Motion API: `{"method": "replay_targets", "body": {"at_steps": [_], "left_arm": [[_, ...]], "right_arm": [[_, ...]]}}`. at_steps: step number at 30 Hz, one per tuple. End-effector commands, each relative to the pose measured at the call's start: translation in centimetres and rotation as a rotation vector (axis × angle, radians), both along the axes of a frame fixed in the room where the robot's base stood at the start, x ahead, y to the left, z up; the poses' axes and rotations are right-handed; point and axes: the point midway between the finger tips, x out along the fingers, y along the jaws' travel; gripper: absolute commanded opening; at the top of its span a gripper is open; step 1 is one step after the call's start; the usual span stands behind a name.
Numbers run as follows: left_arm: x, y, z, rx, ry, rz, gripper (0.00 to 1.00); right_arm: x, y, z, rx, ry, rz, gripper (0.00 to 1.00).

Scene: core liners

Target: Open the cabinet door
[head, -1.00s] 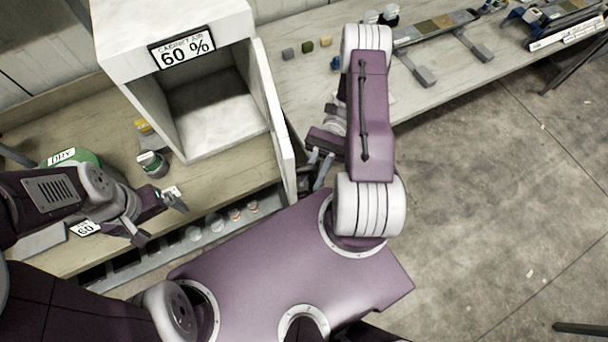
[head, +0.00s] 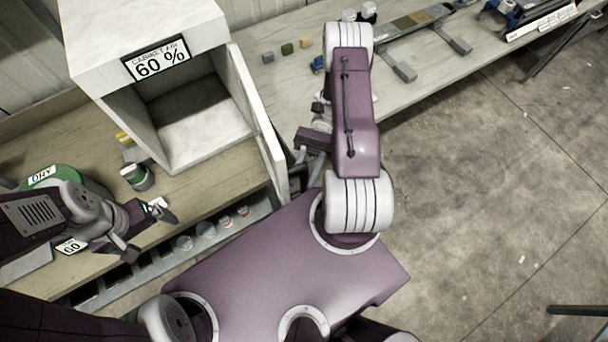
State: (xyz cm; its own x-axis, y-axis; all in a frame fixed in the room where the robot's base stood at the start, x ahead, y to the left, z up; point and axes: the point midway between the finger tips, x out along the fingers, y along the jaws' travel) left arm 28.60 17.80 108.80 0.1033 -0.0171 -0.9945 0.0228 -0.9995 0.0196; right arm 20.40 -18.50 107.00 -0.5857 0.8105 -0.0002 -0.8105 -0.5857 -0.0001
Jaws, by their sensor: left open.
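The white cabinet (head: 145,85), labelled "CABINET AIR 60 %", stands on the bench at the upper left. Its door (head: 255,115) is swung outward on the right side, and the pale inside is visible and looks empty. My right gripper (head: 312,165) is beside the outer face of the door near its free edge. It is partly hidden by my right arm, and I cannot tell whether it touches the door or how its fingers stand. My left gripper (head: 148,232) is open and empty over the bench front, left of and below the cabinet opening.
A green-topped jar (head: 138,178) stands before the cabinet. A green "DRY" container (head: 55,178) is at the left. Several small jars sit on a lower shelf. Small coloured blocks (head: 287,48) lie on the bench behind the door.

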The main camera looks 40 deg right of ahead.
Motion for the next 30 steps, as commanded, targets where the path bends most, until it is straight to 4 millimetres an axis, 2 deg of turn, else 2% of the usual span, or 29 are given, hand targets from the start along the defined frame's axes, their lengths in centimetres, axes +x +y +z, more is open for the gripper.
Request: {"method": "replay_targets", "body": {"at_steps": [4, 10, 15, 30], "left_arm": [[0.0, 0.0, -0.8, 0.000, 0.000, 0.000, 0.95], [0.0, 0.0, -2.8, 0.000, 0.000, 0.000, 0.95], [0.0, 0.0, -3.4, 0.000, 0.000, 0.000, 0.95], [0.0, 0.0, -3.3, 0.000, 0.000, 0.000, 0.95]], "right_arm": [[0.7, -0.9, -0.4, -0.001, -0.003, -0.001, 0.29], [3.1, -4.2, -0.6, -0.003, -0.004, -0.001, 0.29], [4.3, -5.9, -0.3, -0.002, -0.001, 0.000, 0.29], [4.4, -6.1, 0.0, 0.000, 0.000, 0.000, 0.29]]}}
